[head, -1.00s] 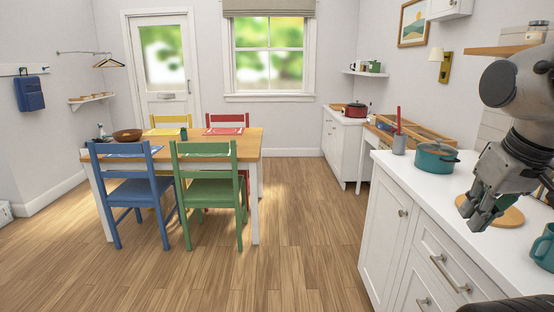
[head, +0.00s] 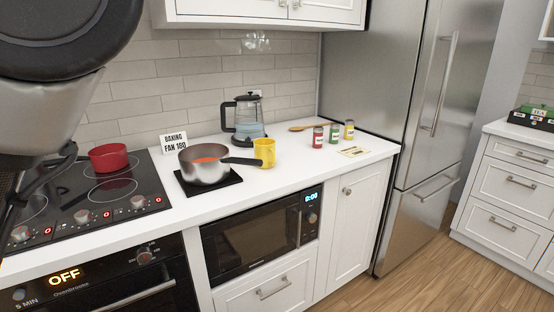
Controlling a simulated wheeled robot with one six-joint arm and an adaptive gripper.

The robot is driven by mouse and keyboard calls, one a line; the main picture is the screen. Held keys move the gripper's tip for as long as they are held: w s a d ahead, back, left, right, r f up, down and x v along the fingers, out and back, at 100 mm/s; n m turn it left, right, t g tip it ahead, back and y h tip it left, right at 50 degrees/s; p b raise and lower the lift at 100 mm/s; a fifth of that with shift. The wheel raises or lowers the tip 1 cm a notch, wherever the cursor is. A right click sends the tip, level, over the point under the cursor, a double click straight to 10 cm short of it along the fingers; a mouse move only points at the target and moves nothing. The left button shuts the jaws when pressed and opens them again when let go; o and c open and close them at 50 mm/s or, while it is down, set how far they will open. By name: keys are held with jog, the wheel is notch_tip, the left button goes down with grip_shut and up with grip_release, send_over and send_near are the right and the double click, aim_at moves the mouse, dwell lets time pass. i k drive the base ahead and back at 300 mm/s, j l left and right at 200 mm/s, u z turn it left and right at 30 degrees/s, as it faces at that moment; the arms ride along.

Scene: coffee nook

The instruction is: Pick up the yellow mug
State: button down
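The yellow mug (head: 264,152) stands upright on the white counter (head: 310,168), just right of a steel saucepan (head: 203,165). The pan's dark handle reaches across to the front of the mug, and I cannot tell whether they touch. Part of my arm fills the upper left of the head view. My gripper's fingertips are not in the picture, so its opening is hidden.
The saucepan sits on a black mat. A kettle (head: 244,120) stands behind the mug, and several small jars (head: 334,133) and a wooden spoon stand or lie to the right. A hob with a red pot (head: 109,157) is left. A fridge (head: 400,100) bounds the counter's right end.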

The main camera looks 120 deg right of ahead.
aim_at(264, 148)
jog(key=j+z, duration=0.1)
jog(key=z, duration=0.4)
jog(key=k+j+z, duration=0.1)
jog(key=z, duration=0.35)
jog(key=k+z, duration=0.15)
jog(key=z, duration=2.9)
jog(key=i+l+u, duration=0.15)
jog(key=l, duration=0.2)
jog(key=k+j, duration=0.05)
